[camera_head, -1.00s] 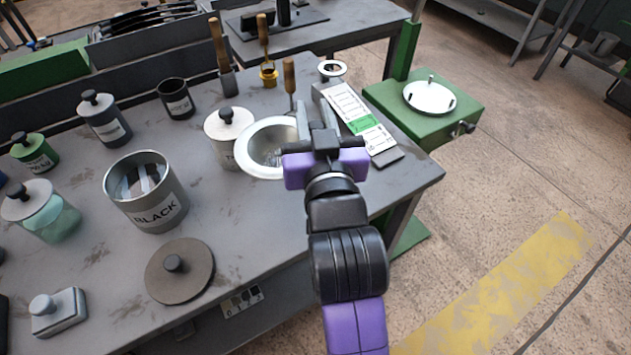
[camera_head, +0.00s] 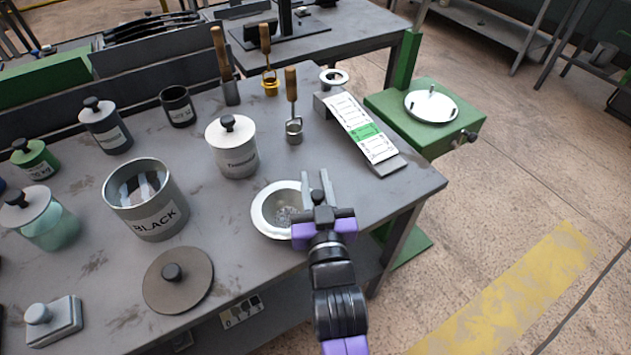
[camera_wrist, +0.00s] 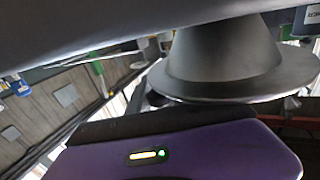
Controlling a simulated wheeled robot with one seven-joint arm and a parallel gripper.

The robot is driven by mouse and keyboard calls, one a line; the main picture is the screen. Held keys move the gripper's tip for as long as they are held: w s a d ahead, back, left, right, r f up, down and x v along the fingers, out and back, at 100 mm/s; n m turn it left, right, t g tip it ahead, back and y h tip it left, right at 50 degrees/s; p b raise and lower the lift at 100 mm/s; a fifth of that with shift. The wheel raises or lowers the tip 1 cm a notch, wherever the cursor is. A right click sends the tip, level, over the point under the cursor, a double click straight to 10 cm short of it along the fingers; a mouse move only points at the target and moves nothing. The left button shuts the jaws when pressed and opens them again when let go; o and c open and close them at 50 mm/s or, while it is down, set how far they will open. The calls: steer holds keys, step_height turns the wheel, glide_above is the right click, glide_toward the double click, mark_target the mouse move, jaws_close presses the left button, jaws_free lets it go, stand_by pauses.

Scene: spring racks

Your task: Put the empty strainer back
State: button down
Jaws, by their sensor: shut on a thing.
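The strainer (camera_head: 262,208) is a pale, wide-rimmed bowl with a speckled grey bottom and no visible contents. My gripper (camera_head: 315,181) is shut on the right side of its rim, near the table's front edge. In the head view I cannot tell how high the strainer is above the table. In the wrist view, a grey flared cone with a broad brim (camera_wrist: 225,75), which looks like the strainer, fills the upper middle. The fingertips partly cover the rim's right side.
A lidded white canister (camera_head: 233,155), an open can marked BLACK (camera_head: 155,215) and a brown round lid (camera_head: 178,285) stand to the left. A green stand (camera_head: 455,125) is right.

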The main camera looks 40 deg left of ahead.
steer(key=c, duration=1.2)
jaws_free()
steer(key=shift+r, duration=0.1)
steer(key=v, duration=1.2)
